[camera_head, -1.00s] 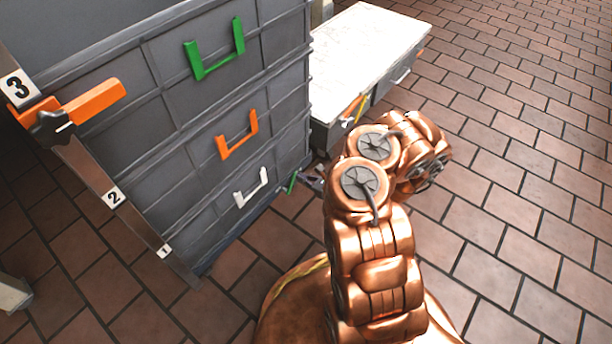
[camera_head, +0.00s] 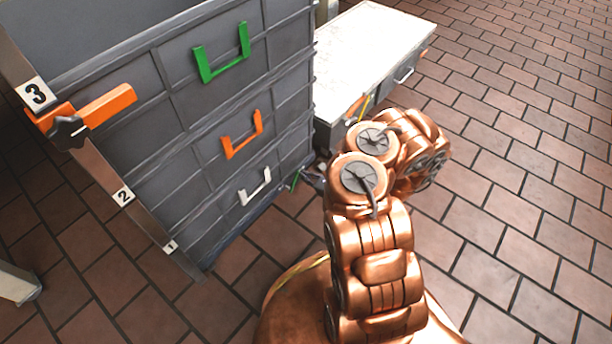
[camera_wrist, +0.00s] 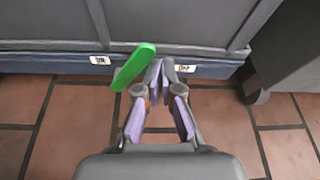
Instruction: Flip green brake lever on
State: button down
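The green brake lever (camera_wrist: 133,67) sticks out at the foot of the grey drawer cabinet (camera_wrist: 180,22), in front of its blue base strip (camera_wrist: 45,62). In the wrist view it slants up to the right. My gripper (camera_wrist: 162,68) is just right of it, with the purple-padded fingertips drawn together and nothing seen between them. I cannot tell whether the left finger touches the lever. Small white labels sit on the strip left (camera_wrist: 100,60) and right (camera_wrist: 185,68) of the lever. In the head view, the lever (camera_head: 295,180) is small and my arm hides most of the gripper.
The cabinet carries green (camera_head: 222,66), orange (camera_head: 242,143) and white (camera_head: 256,194) handles. An orange lever (camera_head: 105,107) sits beside a numbered strip at left. A white-topped low cabinet (camera_head: 365,45) stands behind my arm. Brick floor (camera_head: 510,190) is open to the right.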

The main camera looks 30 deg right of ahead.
jog(key=shift+w+a+r, duration=0.1)
jog(key=shift+a+r, duration=0.1)
jog(key=shift+a, duration=0.3)
jog(key=shift+w+d+f+b, duration=0.2)
jog(key=shift+d+f+b, duration=0.2)
jog(key=shift+b, duration=0.2)
jog(key=d+f+b, duration=0.2)
jog(key=d, duration=0.2)
jog(key=s+r+p, duration=0.2)
jog(key=s+p, duration=0.3)
jog(key=s, duration=0.4)
jog(key=shift+d, duration=0.15)
